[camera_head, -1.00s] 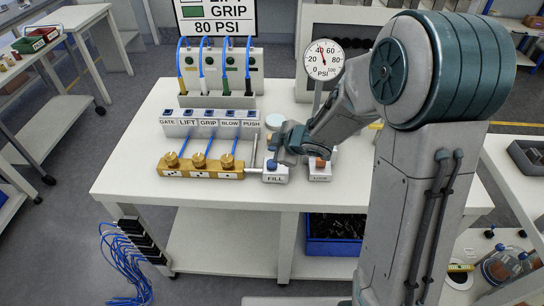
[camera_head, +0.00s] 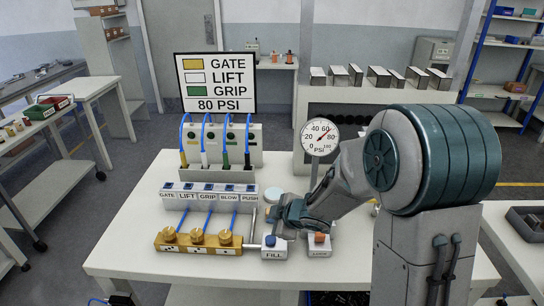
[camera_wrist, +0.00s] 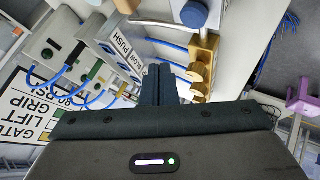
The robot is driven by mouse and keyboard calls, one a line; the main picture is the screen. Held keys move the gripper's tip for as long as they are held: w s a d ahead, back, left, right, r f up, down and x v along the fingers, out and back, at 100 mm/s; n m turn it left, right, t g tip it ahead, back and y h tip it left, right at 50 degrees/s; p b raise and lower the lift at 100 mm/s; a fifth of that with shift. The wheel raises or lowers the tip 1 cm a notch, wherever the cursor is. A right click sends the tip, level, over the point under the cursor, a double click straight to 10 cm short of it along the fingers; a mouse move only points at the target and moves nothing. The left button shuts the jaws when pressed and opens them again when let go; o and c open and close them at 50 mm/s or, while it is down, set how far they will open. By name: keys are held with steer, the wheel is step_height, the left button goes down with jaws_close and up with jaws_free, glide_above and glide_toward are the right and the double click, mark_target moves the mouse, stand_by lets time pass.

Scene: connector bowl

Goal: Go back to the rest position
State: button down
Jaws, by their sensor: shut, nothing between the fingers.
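My gripper (camera_head: 280,216) is above the table, just behind and above the white FILL box (camera_head: 274,253) with its blue button (camera_head: 270,240). It is apart from the button. In the wrist view my gripper's fingers (camera_wrist: 159,78) are together and hold nothing. The blue button shows at the top of that view (camera_wrist: 195,14). The box with an orange button (camera_head: 319,238) stands to the right of FILL. The round PSI gauge (camera_head: 320,137) has its red needle pointing up and right, at roughly 70 to 80.
A brass manifold with several knobs (camera_head: 197,240) lies left of FILL. Behind it are a labelled switch row (camera_head: 208,195) and a valve block with blue hoses (camera_head: 221,148). A sign (camera_head: 215,82) reads GATE, LIFT, GRIP, 80 PSI. The table's left front (camera_head: 125,245) is clear.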

steer(key=s+d+r+m+t+h, duration=0.1)
steer(key=s+d+r+m+h, duration=0.35)
steer(key=d, duration=0.25)
steer(key=s+d+r+m+h, duration=0.3)
steer(key=d+r+m, duration=0.2)
steer(key=d+r, duration=0.15)
steer(key=s+d+r+m+g+y, duration=0.1)
steer(key=s+m+g, duration=0.3)
steer(key=s, duration=1.3)
steer(key=r+m, duration=0.1)
steer(key=m, duration=0.2)
steer(key=shift+s+d, duration=0.2)
steer(key=shift+s, duration=0.05)
steer(key=shift+m+y, duration=0.25)
stand_by(3.1)
